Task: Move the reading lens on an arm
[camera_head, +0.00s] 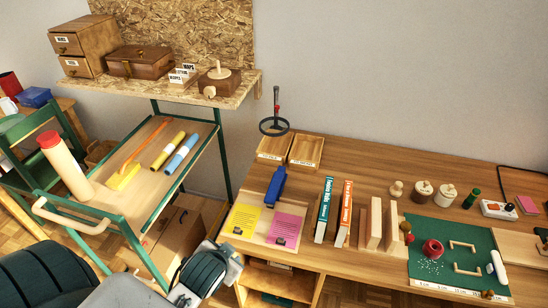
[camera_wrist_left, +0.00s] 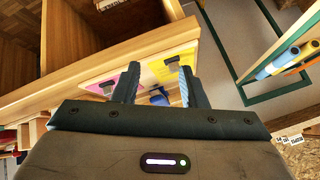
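The reading lens (camera_head: 276,107) stands at the back left of the wooden desk in the head view. It has a dark round ring low down and a thin upright dark rod with a red part. It is not seen in the left wrist view. My left gripper (camera_wrist_left: 160,70) is open and empty, its two dark fingers apart above the desk's left front part. In the head view my left arm's dark end is at the desk's front left, well apart from the lens; its fingertips are hard to make out there. My right gripper is not in view.
Two shallow wooden trays (camera_head: 305,151) sit beside the lens. A blue object (camera_head: 276,186), a yellow sheet (camera_head: 243,219) and a pink sheet (camera_head: 286,229) lie in front. Books (camera_head: 325,208) stand to the right. A green-framed cart (camera_head: 130,198) and an OSB shelf (camera_head: 243,87) are left.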

